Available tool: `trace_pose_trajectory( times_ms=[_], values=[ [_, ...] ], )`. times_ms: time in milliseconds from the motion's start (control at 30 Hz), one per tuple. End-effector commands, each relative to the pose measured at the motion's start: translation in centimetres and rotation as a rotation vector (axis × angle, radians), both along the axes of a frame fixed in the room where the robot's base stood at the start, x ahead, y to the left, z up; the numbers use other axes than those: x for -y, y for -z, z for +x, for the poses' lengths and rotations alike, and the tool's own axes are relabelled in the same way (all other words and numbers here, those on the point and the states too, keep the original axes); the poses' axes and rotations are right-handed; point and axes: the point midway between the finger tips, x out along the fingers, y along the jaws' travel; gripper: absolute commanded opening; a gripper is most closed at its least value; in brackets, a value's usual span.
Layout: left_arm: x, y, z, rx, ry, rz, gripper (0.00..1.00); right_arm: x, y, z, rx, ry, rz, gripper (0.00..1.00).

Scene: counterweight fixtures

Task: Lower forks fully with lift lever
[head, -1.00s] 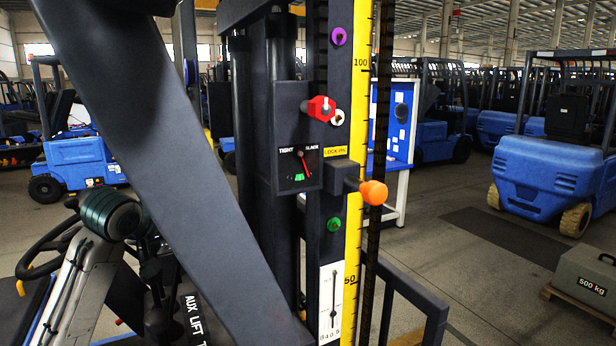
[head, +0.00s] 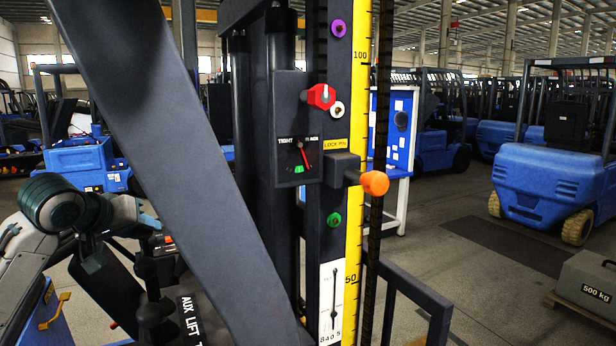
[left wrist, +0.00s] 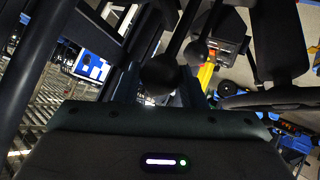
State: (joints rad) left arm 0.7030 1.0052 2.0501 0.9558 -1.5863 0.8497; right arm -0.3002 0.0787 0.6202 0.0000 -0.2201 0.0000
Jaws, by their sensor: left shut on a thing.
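The control levers stand at the lower left of the head view, next to a black plate (head: 192,318) lettered AUX, LIFT and a cut-off T. A dark round knob (head: 150,313) shows beside the plate. In the left wrist view my left gripper (left wrist: 158,86) is shut on a dark ball-topped lever knob (left wrist: 158,72), with a finger on each side. I cannot read which lever it is there. The black mast (head: 297,90) carries a yellow height scale (head: 358,120). The forks are not in view. My right gripper is not in view.
On the mast are a red knob (head: 320,96), a TIGHT/SLACK gauge (head: 298,160), an orange lock-pin knob (head: 374,183) and a green knob (head: 334,219). A 500 kg weight (head: 590,282) sits at the right. Blue forklifts (head: 553,170) stand behind.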

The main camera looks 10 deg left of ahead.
Motion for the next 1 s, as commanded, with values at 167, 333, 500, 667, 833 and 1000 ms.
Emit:
trace_pose_trajectory(
  times_ms=[167,333,500,667,833,1000],
  values=[
    [0.0,-0.2,0.0,0.006,-0.001,0.001,0.41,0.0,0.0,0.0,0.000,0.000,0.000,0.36],
    [0.0,-0.2,0.0,0.005,-0.002,0.001,0.62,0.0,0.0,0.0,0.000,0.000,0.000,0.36],
    [0.0,-0.1,0.0,0.003,-0.001,0.001,0.62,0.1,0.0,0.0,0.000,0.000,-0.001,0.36],
    [-0.1,-0.7,-0.9,0.005,-0.002,0.005,0.62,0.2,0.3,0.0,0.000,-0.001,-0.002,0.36],
    [-0.1,-2.2,-3.1,0.005,-0.002,0.007,0.62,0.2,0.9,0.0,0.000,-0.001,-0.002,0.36],
    [-0.1,-3.6,-5.2,0.005,-0.004,0.005,0.62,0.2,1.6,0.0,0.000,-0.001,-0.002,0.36]
  ],
)
